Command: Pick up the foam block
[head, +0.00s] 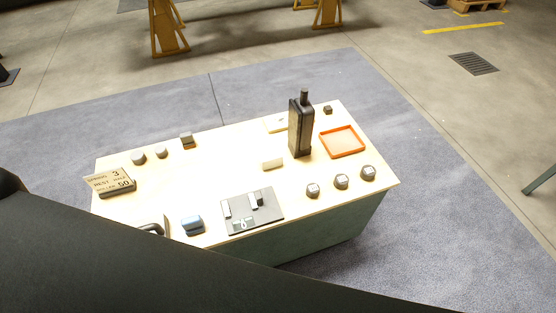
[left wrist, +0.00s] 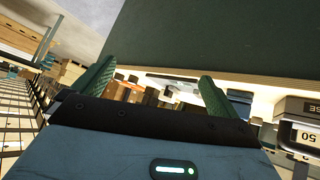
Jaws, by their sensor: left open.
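A blue-grey block (head: 192,224), which may be the foam block, sits near the front edge of the pale table top (head: 225,160). A small cream block (head: 272,163) lies mid-table; I cannot tell for sure which of them is foam. In the left wrist view my left gripper (left wrist: 155,85) has its two green fingers spread, with nothing held between them. The table's dark green side (left wrist: 225,35) and its pale edge lie beyond the fingers. In the head view a dark arm link hides the lower left, and the fingers do not show. My right gripper is in neither view.
A lettered sign (head: 114,182) stands at the left end. A grey panel (head: 252,211) with fittings lies right of the blue-grey block. A tall black bottle-like thing (head: 300,128), an orange tray (head: 342,142) and several small cubes are farther right. A dark curved handle (head: 152,228) is partly hidden.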

